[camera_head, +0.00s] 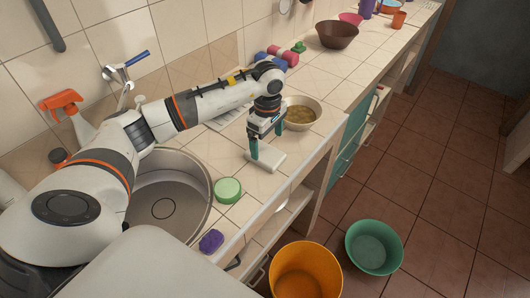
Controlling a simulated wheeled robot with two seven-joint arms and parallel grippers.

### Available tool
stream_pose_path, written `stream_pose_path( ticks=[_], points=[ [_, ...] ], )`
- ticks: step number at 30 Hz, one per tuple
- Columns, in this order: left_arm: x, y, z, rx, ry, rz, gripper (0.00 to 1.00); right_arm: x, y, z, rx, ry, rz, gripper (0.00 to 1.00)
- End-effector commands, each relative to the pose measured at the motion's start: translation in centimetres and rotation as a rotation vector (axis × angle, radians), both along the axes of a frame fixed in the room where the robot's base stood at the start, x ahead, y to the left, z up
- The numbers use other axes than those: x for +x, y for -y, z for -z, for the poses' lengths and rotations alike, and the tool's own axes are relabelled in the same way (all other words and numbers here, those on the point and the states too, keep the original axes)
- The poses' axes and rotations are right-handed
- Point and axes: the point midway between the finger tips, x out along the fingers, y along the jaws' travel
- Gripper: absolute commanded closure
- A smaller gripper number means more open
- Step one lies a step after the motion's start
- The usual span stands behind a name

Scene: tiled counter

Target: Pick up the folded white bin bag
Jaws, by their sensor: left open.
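The folded white bin bag (266,160) is a small flat white block lying on the tiled counter, just right of the sink and near the front edge. My left gripper (266,144) points down right over it, with its fingers apart. One teal fingertip comes down at the bag's left side. The other finger stands at the far right side. I cannot tell whether the fingers touch the bag. My right gripper is not in view.
A bowl of brownish food (301,113) stands close behind the gripper. A round green item (228,190) and a purple sponge (211,241) lie between the sink (206,222) and the counter edge. An orange bucket (306,272) and green basin (373,247) stand on the floor.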

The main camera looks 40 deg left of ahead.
Motion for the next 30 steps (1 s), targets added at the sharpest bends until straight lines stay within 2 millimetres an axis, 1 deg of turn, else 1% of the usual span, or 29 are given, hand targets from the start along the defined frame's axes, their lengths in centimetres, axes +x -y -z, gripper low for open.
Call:
stream_pose_path(
  ticks=[5,9,13,16,22,29,30],
  points=[
    [0.1,0.3,1.2,-0.002,-0.003,0.0,0.06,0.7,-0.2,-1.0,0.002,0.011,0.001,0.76],
    [0.4,0.9,3.2,-0.002,-0.005,0.0,0.06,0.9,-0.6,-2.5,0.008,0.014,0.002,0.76],
    [0.5,0.8,5.0,-0.001,-0.003,0.0,0.06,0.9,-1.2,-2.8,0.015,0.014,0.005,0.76],
    [0.5,0.8,5.6,-0.001,0.0,0.0,0.06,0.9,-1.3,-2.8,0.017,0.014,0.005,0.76],
    [0.5,0.8,5.7,0.0,0.001,0.0,0.06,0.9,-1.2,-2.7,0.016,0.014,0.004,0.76],
    [0.5,0.8,5.6,0.0,0.001,0.0,0.44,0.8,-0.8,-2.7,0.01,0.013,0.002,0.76],
    [0.5,0.8,5.6,0.0,0.001,0.0,0.51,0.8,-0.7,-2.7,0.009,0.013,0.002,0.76]
  ],
)
